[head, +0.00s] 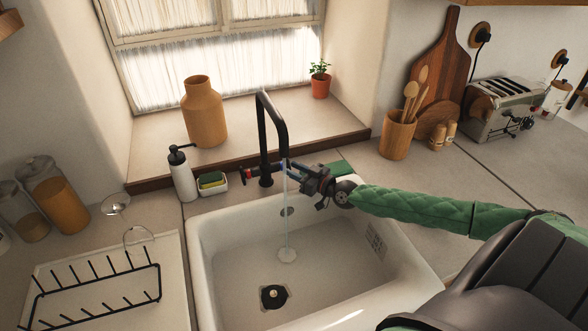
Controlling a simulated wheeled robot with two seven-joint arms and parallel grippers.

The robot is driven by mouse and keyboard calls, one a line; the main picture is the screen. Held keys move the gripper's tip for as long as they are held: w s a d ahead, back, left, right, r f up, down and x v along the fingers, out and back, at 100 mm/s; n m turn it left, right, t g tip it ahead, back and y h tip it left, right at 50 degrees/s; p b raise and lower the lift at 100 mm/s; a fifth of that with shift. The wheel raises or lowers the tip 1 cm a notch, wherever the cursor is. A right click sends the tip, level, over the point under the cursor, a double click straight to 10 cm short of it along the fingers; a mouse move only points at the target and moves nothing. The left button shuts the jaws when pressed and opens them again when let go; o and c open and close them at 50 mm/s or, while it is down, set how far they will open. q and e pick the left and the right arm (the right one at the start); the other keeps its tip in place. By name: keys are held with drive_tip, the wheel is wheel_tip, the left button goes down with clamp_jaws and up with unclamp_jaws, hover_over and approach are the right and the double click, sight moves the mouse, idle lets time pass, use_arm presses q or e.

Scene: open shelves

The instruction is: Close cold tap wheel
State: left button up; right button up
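A black tap (265,135) with a tall bent spout stands behind the white sink (215,262). A thin stream of water (286,215) falls from the spout into the basin. A tap wheel with a red mark (249,174) is on the left side of the tap base. My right gripper (290,168) reaches in from the right, its fingers pointing left at the right side of the tap, near the spout's end. The cold wheel on that side is not clearly visible behind the gripper and stream. The finger gap is too small to judge. My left gripper is out of view.
A soap bottle (182,175) and a sponge holder (212,182) stand left of the tap. A black dish rack (95,288) is at the lower left. A wooden utensil pot (396,138) and a toaster (502,108) are at the right. The basin is clear.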

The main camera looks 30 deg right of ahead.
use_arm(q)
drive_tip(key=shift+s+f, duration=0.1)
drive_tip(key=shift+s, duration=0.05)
use_arm(e)
drive_tip(key=shift+w+a, duration=0.1)
drive_tip(key=shift+c, duration=0.4)
clamp_jaws()
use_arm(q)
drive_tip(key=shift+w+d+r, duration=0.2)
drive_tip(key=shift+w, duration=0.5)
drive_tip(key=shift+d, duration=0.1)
